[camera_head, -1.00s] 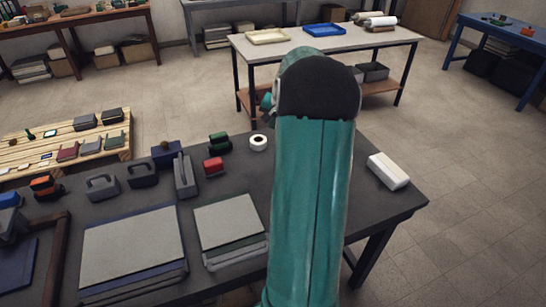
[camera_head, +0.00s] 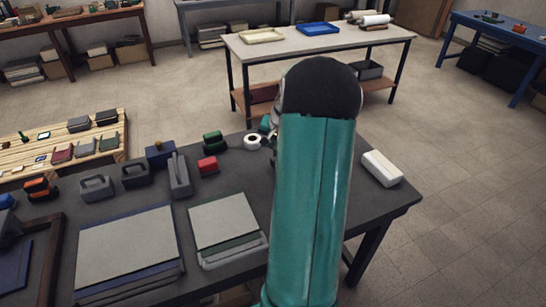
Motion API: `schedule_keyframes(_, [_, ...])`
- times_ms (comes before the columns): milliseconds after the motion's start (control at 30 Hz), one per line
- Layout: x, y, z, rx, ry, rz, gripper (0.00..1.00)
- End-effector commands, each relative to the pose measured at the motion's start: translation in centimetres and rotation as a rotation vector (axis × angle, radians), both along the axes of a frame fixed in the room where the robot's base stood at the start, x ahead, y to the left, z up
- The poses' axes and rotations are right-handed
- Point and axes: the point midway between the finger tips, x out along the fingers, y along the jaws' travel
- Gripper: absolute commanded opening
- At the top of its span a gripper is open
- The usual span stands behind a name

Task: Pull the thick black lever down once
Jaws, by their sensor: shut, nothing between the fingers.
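I cannot clearly make out a thick black lever in this view. A tall grey upright piece on a block (camera_head: 179,174) stands on the dark table (camera_head: 120,207), and I cannot tell whether it is a lever. My teal arm rises through the middle of the picture and covers part of the table. Part of my gripper (camera_head: 270,135) shows at the arm's left edge, near the white roll (camera_head: 252,142). The gripper looks shut and empty. Most of it is hidden behind the arm, and I cannot tell whether it touches anything.
Flat grey-topped stacks (camera_head: 125,248) (camera_head: 224,222) lie nearer. A white block (camera_head: 381,168) is at right. A pallet (camera_head: 110,148) is at left.

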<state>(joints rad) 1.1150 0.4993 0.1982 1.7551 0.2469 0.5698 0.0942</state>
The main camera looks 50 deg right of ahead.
Motion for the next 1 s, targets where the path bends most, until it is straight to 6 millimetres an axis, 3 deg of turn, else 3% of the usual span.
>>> schedule_keyframes(233, [-0.45, 0.26, -1.20, 0.000, 0.000, -0.001, 0.00])
schedule_keyframes(1000, [-0.46, 0.24, -1.18, -0.001, 0.000, 0.000, 0.00])
